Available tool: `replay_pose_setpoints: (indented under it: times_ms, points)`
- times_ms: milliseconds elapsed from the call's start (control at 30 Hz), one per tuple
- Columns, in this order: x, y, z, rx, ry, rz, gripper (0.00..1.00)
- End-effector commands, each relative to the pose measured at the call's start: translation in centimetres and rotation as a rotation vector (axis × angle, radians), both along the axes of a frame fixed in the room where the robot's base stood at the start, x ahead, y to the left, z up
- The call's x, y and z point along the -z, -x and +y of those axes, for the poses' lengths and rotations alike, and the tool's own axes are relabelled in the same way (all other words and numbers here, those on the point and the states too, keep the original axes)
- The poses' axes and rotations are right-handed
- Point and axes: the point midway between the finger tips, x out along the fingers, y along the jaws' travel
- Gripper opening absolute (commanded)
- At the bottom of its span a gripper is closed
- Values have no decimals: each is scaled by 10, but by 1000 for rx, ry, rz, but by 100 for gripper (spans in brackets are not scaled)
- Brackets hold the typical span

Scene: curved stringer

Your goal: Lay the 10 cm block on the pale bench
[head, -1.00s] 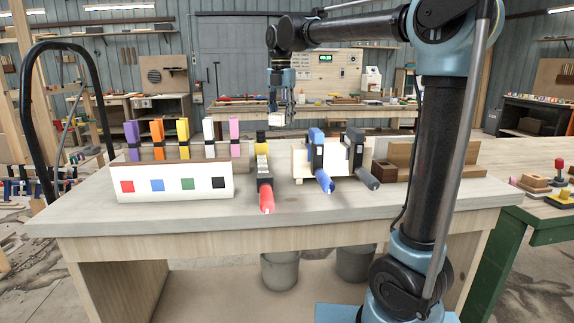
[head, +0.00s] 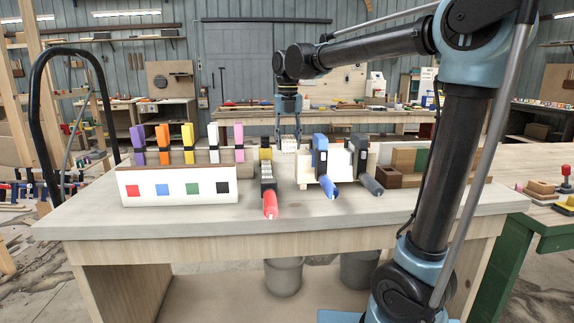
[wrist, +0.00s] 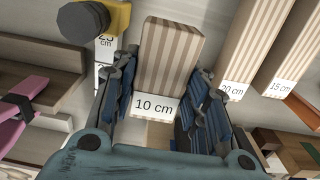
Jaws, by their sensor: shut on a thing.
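My gripper (head: 289,122) points down over the back part of the pale bench (head: 105,220). It is shut on the 10 cm block (wrist: 170,55), a striped brown block with a white "10 cm" label, held between the blue finger pads in the wrist view. The block also shows below the fingers in the head view (head: 290,143). It is above or behind the row of clamps. The clamps partly hide the bench behind, so I cannot tell whether the block touches it.
Blocks labelled 20 cm (wrist: 250,45) and 15 cm (wrist: 296,50) are right of the held block in the wrist view. A red-handled clamp (head: 269,204), a blue-handled clamp (head: 328,187) and a white box with coloured squares (head: 178,187) stand on the bench. Its front strip is clear.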

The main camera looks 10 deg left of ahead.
Motion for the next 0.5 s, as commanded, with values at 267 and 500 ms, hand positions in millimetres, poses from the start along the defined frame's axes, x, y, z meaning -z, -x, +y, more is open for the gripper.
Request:
replay_pose_setpoints:
  times_ms: [267, 500]
  points:
    - [27, 0, 0, 2, 0, 0, 15]
    - [53, 0, 0, 2, 0, 0, 15]
